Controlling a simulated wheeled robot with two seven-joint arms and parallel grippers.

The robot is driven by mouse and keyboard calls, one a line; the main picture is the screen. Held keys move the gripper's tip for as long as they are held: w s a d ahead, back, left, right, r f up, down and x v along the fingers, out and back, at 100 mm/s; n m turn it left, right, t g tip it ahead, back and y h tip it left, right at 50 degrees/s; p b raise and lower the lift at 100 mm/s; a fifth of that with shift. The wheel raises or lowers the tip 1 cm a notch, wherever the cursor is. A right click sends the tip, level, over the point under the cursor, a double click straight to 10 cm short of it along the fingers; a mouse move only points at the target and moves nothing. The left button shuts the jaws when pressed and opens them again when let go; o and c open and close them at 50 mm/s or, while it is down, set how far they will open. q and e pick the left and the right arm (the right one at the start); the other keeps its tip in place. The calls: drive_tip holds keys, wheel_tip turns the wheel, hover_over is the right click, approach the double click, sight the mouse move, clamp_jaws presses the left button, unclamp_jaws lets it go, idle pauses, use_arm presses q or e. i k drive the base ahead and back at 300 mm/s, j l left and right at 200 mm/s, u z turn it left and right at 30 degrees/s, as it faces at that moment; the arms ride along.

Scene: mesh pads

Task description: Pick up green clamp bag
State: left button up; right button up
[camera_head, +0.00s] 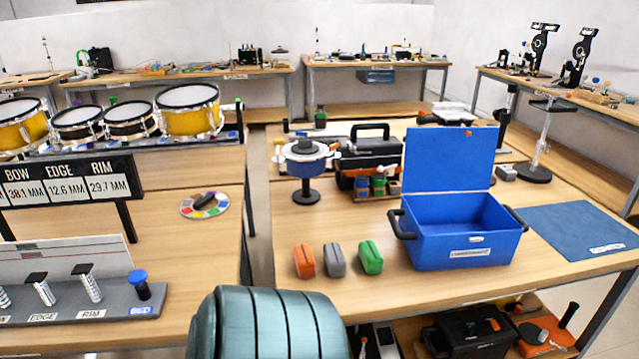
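The green clamp bag (370,257) stands upright on the wooden table (350,295), near its front edge. It is the rightmost of three small bags in a row. A grey bag (334,260) is just to its left and an orange bag (304,261) is farther left, with small gaps between them. Nothing covers the green bag in this view. Neither of my grippers is in view.
A blue box (462,232) with its lid up stands right of the green bag. A round device on a black stand (306,170) and a black toolbox (371,155) stand behind. A blue mat (580,228) lies right. A large teal banded form (268,325) fills the bottom centre.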

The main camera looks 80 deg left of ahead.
sight(373, 262)
drive_tip(key=u, duration=2.25)
